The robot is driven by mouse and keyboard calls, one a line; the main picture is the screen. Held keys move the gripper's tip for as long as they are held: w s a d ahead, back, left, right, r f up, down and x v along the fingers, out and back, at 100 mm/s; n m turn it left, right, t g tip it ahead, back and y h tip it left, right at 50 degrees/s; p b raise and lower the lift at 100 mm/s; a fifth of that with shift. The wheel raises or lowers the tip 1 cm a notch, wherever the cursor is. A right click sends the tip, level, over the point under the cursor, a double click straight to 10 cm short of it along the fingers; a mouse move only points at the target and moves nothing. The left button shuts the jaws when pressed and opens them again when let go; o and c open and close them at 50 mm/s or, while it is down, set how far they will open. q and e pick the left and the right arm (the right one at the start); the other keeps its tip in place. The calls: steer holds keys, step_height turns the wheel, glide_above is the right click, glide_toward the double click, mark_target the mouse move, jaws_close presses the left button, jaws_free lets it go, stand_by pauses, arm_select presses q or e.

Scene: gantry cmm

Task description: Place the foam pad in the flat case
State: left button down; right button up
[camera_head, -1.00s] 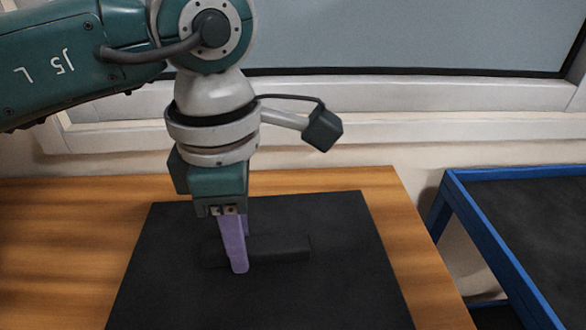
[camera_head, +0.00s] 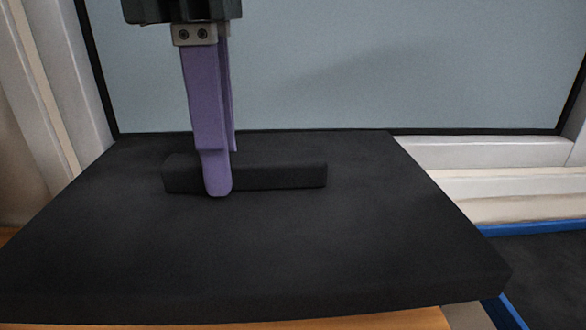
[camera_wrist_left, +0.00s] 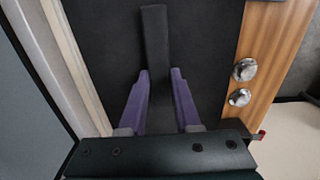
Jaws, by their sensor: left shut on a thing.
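The foam pad (camera_head: 330,250) looks like a wide, flat black slab with a raised black bar (camera_head: 285,176) across its top. My left gripper (camera_head: 222,180), with purple fingers, is shut on this bar from above. The pad appears raised, its front edge in front of the wooden table and its far edge against the window. In the left wrist view, the bar (camera_wrist_left: 154,40) lies between the fingertips (camera_wrist_left: 159,72), with the black pad (camera_wrist_left: 205,40) behind it. My right gripper is not in view.
The wooden table (camera_head: 400,321) shows below the pad's front edge. A window with a pale frame stands close behind. Two shiny round metal pieces (camera_wrist_left: 245,69) show over the wood in the wrist view.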

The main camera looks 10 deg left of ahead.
arm_select(q)
steer(key=s+a+r+m+p, duration=0.1)
steer(key=r+m+p, duration=0.6)
steer(key=r+p, duration=1)
steer(key=s+a+r+m+p, duration=0.2)
steer(key=s+r+m+p, duration=0.2)
steer(key=r+p, duration=1.3)
steer(key=s+a+r+m+p, duration=0.2)
steer(key=r+m+p, duration=0.8)
steer(key=r+p, duration=0.7)
steer(key=shift+s+a+r+m, duration=0.2)
steer(key=shift+s+r+m, duration=0.1)
steer(key=shift+r, duration=0.45)
